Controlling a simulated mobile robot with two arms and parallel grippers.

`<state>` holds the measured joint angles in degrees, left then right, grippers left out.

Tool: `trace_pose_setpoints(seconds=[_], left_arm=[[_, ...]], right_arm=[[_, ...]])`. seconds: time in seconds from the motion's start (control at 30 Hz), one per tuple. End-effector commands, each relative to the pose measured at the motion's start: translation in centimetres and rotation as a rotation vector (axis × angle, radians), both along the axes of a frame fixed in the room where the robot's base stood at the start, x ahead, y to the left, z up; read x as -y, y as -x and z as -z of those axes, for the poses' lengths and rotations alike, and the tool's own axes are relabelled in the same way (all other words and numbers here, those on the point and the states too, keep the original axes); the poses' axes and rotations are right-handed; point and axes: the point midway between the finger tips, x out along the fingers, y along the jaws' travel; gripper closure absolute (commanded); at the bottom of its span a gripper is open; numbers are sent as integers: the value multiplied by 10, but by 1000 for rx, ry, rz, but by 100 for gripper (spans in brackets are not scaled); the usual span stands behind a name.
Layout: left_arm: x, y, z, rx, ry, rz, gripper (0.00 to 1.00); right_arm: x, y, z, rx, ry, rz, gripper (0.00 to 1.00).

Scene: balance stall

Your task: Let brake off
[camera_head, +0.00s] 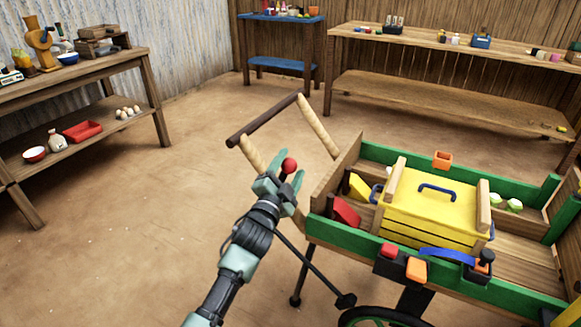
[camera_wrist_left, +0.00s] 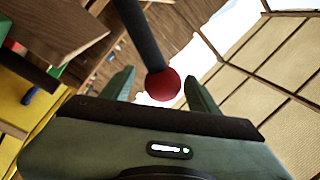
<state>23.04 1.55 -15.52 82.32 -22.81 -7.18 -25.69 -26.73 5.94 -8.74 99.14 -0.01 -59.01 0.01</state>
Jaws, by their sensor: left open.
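A round red knob (camera_head: 289,165) shows at the fingers of my left gripper (camera_head: 287,171), at the left end of the cart. In the left wrist view the red knob (camera_wrist_left: 162,84) sits on the end of a dark rod (camera_wrist_left: 140,35), between the two spread fingers of my left gripper (camera_wrist_left: 159,80). The gripper is open; I cannot tell whether either finger touches the knob. In the head view a dark rod (camera_head: 310,262) slants down from behind my wrist to a dark block near the wheel. My right gripper is not in view.
The green-edged wooden cart (camera_head: 335,233) carries a yellow box (camera_head: 430,205). Its wooden handle (camera_head: 262,122) stands up just behind my left gripper. A wooden shelf table (camera_head: 75,85) stands at the left, and a long bench (camera_head: 450,42) at the back. The floor at left is clear.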

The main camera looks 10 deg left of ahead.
Motion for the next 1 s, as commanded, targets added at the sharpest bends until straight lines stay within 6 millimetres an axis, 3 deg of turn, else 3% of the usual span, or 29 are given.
trace_pose_setpoints(seconds=[0.43,1.0], left_arm=[[-13,65,10,-3,-2,1,40],[-15,73,13,-5,0,1,40]], right_arm=[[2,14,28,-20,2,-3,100],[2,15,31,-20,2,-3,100]])
